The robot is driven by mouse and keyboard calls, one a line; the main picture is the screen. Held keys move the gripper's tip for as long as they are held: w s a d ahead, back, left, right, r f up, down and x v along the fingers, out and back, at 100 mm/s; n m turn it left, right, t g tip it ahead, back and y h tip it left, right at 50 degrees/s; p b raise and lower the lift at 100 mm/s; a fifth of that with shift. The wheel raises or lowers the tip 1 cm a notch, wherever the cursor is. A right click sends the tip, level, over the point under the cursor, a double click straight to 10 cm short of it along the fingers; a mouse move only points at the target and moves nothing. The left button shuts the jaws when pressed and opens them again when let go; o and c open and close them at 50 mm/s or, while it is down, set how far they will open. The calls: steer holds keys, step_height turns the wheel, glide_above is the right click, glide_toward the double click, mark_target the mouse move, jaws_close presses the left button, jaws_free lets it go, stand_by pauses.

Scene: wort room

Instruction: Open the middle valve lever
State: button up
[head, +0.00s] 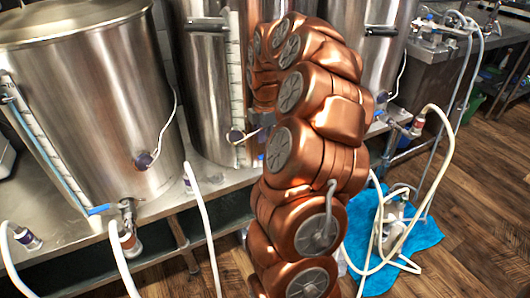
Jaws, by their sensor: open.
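Three steel kettles stand in a row: a left kettle (95,100), a middle kettle (205,90) and a right kettle (385,60). My copper-coloured arm rises in front of the middle and right kettles and bends over toward the middle one. It hides the lower right of the middle kettle, and I cannot make out the middle valve lever. The left kettle's valve (128,212) shows at its base with a blue lever (97,209) pointing left. My gripper is hidden behind the arm's bend, so I cannot tell where it is relative to the middle lever.
The kettles stand on a steel bench (215,181). White hoses (203,230) rise in front of it. On the right, a pump with a pale hose (392,222) sits on a blue cloth (425,232) on the wooden floor. A steel counter (470,66) stands behind.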

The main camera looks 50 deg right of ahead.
steer(key=shift+f, duration=2)
jaws_close()
